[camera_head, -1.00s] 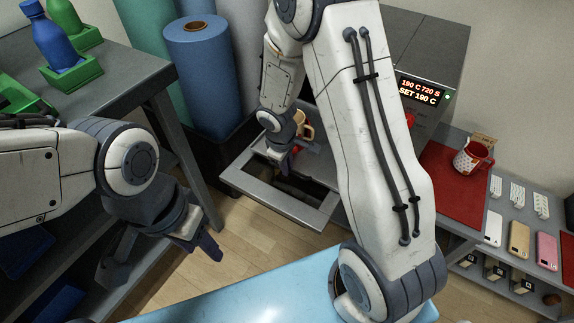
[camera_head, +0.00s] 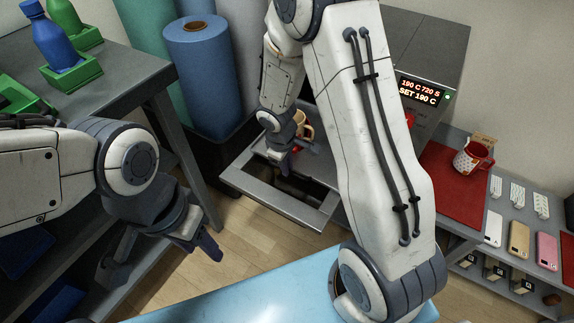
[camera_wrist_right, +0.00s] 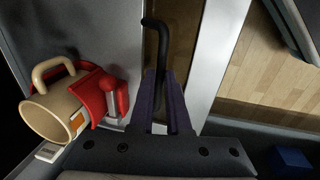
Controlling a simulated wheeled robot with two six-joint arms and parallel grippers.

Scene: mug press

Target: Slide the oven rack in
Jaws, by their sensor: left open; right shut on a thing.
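The oven rack (camera_head: 262,194), a grey metal tray with a rectangular opening, sticks out of the grey oven (camera_head: 428,37). A tan mug (camera_wrist_right: 52,112) in a red holder (camera_wrist_right: 100,95) lies on its side on the rack, left of my right gripper in the wrist view. In the head view my arm partly hides the mug (camera_head: 306,131). My right gripper (camera_wrist_right: 160,85) is shut on a black hooked handle (camera_wrist_right: 161,35) by the rack; it also shows over the rack in the head view (camera_head: 280,160). My left gripper (camera_head: 210,248) is open and empty, away from the rack.
A dark table (camera_head: 115,75) with bottles is at the left. A shelf with a red mat (camera_head: 450,180), patterned mug (camera_head: 473,158) and phones is at the right. A light blue surface (camera_head: 250,295) is in front.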

